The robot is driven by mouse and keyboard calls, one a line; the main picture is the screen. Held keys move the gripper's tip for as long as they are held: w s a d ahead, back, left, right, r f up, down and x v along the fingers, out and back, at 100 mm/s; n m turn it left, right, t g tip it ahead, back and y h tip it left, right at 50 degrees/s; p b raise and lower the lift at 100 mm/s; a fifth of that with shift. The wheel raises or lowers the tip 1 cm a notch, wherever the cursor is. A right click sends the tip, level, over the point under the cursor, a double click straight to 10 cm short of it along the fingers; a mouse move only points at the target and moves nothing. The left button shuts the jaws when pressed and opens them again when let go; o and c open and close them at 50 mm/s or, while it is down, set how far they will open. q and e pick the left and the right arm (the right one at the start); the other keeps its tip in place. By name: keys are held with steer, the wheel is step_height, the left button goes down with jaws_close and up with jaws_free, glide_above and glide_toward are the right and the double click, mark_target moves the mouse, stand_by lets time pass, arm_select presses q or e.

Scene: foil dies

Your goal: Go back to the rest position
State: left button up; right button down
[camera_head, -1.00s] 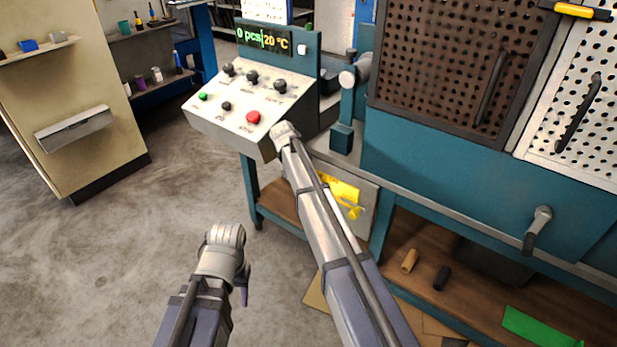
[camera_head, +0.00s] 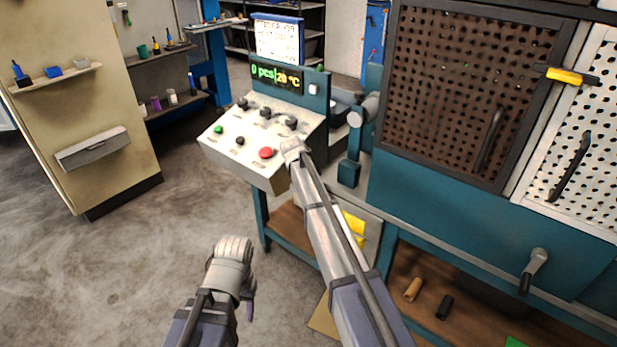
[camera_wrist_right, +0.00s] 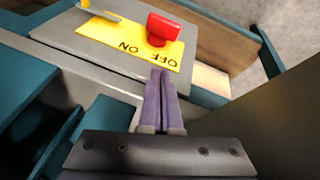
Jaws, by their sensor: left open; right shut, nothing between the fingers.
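My left gripper (camera_head: 250,304) is at the bottom of the head view, over the floor and apart from anything, with a purple finger showing below the wrist. It is open and empty. My right arm reaches up in front of the bench toward the control box, and it hides its own gripper in the head view. In the right wrist view my right gripper (camera_wrist_right: 160,98) has its two purple fingers together with nothing between them. The fingertips are near the lower edge of a yellow ON/OFF plate with a red switch (camera_wrist_right: 157,28); I cannot tell whether they touch.
A control box (camera_head: 255,150) with knobs and a red button stands close beyond my right wrist. A teal machine with a perforated brown door (camera_head: 470,90) fills the right. A beige cabinet (camera_head: 95,110) stands at the left. Grey floor (camera_head: 120,270) is open at the lower left.

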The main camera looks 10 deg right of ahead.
steer(key=s+a+f+n+g+y, duration=0.1)
steer(key=s+a+n, duration=0.35)
steer(key=s, duration=0.75)
steer(key=s+a+n+y, duration=0.1)
steer(key=s+a+n, duration=0.35)
steer(key=s, duration=0.75)
steer(key=s+a+f+n+g+y, duration=0.1)
steer(key=s+a+n, duration=0.1)
steer(key=s+a, duration=0.75)
steer(key=s+d+r+p, duration=0.2)
steer(key=s+r+p, duration=0.1)
steer(key=r+p, duration=1.3)
steer(key=shift+s+r+p, duration=0.2)
steer(key=shift+r+p, duration=0.2)
steer(key=shift+r, duration=0.15)
steer(key=shift+d, duration=0.1)
